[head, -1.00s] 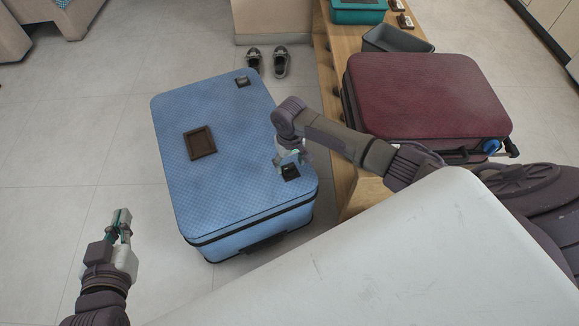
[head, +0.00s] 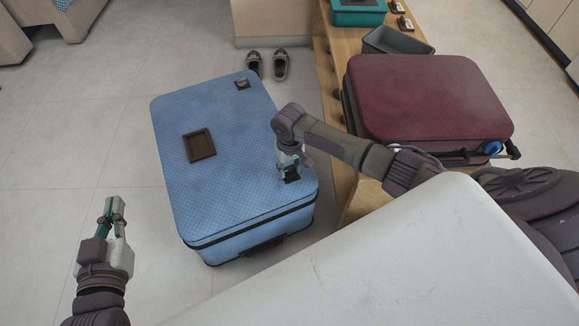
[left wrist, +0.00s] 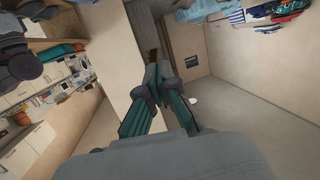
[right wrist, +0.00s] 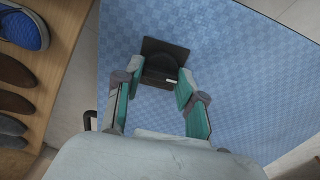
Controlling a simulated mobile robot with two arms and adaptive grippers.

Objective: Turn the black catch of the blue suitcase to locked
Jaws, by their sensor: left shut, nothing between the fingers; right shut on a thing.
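The blue suitcase (head: 225,180) lies flat on the floor left of the wooden bench. Its near black catch (head: 292,179) is at the near right corner of the lid, partly hidden by my right gripper (head: 287,170). In the right wrist view, the catch (right wrist: 163,60) is a dark square plate with a round knob, and the fingers of my right gripper (right wrist: 159,82) are on either side of the knob, shut on it. A second black catch (head: 242,84) is at the far end of the lid. My left gripper (head: 115,208) is shut and empty, left of the suitcase.
A brown square patch (head: 199,145) is on the lid. A dark red suitcase (head: 425,95) and a grey bin (head: 397,40) are on the wooden bench (head: 325,60). Shoes (head: 267,64) stand on the floor behind. A white surface (head: 400,260) fills the front. Floor to the left is clear.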

